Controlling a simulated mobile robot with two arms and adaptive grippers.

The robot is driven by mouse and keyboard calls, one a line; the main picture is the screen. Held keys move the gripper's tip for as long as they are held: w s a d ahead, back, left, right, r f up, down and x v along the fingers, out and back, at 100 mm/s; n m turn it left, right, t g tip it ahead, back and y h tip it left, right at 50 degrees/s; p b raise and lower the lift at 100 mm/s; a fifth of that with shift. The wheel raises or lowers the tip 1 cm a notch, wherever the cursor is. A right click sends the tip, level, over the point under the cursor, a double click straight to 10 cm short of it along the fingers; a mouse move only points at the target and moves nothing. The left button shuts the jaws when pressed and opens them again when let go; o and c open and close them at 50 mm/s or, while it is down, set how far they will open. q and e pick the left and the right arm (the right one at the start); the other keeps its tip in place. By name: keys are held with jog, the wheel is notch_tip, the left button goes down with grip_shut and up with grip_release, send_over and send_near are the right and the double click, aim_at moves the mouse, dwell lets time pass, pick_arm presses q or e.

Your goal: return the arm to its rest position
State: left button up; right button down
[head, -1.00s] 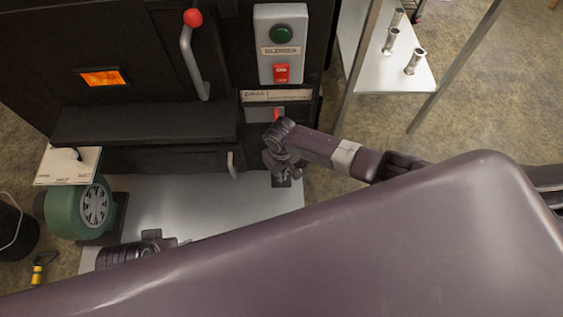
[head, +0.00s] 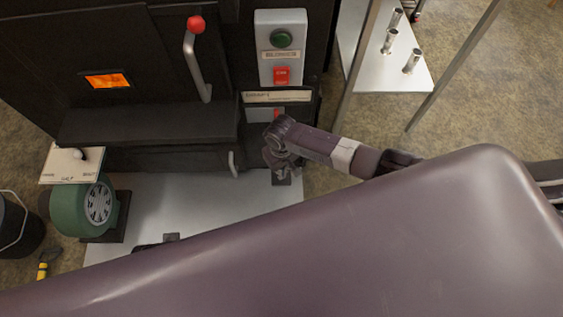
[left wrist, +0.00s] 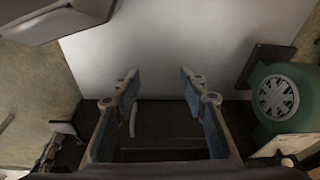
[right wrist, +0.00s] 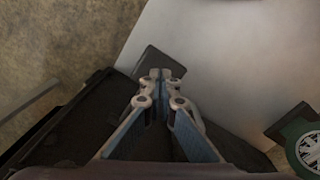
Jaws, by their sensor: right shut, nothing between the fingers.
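My right arm comes in from the right in the head view, and its gripper (head: 280,162) points down in front of the evaporator's lower right corner. In the right wrist view the right gripper (right wrist: 161,76) is shut, with its fingertips together and nothing between them. My left arm is almost wholly hidden behind my own body in the head view; only a small dark part shows above its edge. In the left wrist view the left gripper (left wrist: 159,75) is open and empty, its fingers apart over the pale metal sheet (left wrist: 160,50).
The black evaporator (head: 150,125) has a red-knobbed lever (head: 196,55) and a switch box (head: 280,48) with green and red buttons. A green blower (head: 88,208) and a black bucket (head: 18,228) stand at left. A metal table (head: 385,70) with several metal cylinders stands at right.

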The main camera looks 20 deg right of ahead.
dwell(0.8)
